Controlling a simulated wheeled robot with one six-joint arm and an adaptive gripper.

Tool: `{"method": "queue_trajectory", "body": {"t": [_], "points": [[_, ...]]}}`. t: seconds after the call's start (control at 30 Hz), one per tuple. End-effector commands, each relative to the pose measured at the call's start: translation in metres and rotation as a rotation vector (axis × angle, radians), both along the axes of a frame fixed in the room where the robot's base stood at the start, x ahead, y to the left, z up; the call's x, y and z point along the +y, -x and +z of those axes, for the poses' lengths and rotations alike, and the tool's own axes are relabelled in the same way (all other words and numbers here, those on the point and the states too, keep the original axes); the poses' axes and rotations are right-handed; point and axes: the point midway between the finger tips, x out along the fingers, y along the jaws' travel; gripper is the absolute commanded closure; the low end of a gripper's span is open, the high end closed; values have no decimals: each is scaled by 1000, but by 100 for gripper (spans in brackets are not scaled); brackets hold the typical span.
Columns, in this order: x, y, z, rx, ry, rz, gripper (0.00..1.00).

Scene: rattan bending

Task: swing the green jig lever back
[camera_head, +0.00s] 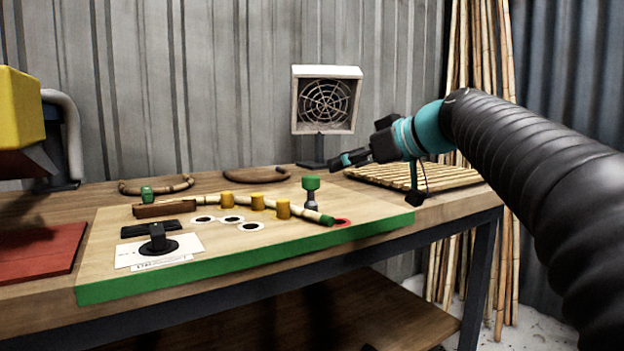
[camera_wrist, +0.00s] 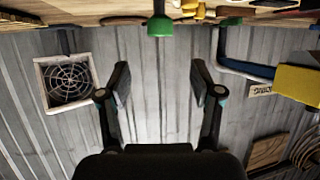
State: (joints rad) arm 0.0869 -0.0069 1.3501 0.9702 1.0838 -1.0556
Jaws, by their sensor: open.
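The green-topped lever (camera_head: 311,183) stands upright on a grey stem near the right end of the jig board (camera_head: 190,262). Its green knob (camera_wrist: 160,27) shows at the top middle of the wrist view, where the scene appears upside down. My gripper (camera_head: 345,160) is open, a little right of the lever and above it in the head view; the fingers (camera_wrist: 160,85) hold nothing and are apart from the knob. A rattan rod (camera_head: 238,202) with a green tip lies along several yellow pegs (camera_head: 283,209), its tip just below the lever's base.
A fan heater (camera_head: 326,101) stands behind the board. A slatted rack (camera_head: 410,176) lies on the table (camera_head: 473,205) to the right, under my arm. Curved rattan pieces (camera_head: 257,174) lie behind.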

Motion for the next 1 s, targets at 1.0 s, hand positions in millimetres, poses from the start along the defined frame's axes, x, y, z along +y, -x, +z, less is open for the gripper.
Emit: {"method": "queue_trajectory", "body": {"t": [1.0], "points": [[78, -72, -45, 2, 0, -2, 35]]}}
